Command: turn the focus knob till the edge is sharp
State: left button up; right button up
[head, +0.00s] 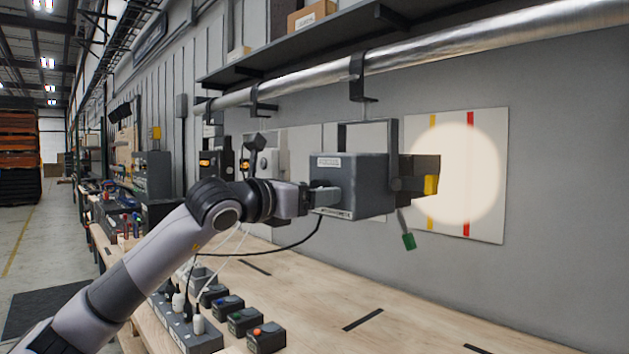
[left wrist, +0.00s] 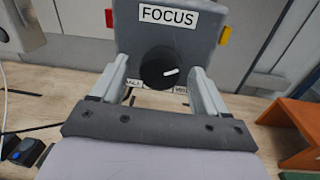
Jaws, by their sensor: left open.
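A grey lamp box (head: 350,185) hangs from a bracket under the shelf. It throws a round pale light spot (head: 465,175) on a white panel (head: 491,220) with yellow and red stripes; the spot's rim looks slightly soft. In the left wrist view a black round knob (left wrist: 158,68) with a white pointer mark sits below the FOCUS label (left wrist: 168,16). My left gripper (left wrist: 160,74) is open, one finger on each side of the knob with gaps visible. In the head view my left gripper (head: 318,199) is at the box's left face, and the knob is hidden. My right gripper is not shown.
A metal duct (head: 430,55) and dark shelf run above the box. Several small button boxes (head: 245,320) and cables stand on the wooden bench (head: 400,300), which is mostly clear at right.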

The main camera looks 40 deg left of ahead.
pick_arm(q)
jog(key=shift+w, duration=0.45)
jog(key=c, duration=1)
jog(key=shift+m+b, duration=0.9)
jog(key=shift+m, duration=1.1)
jog(key=shift+c, duration=0.2)
jog(key=o, duration=1)
jog(key=shift+o, duration=0.2)
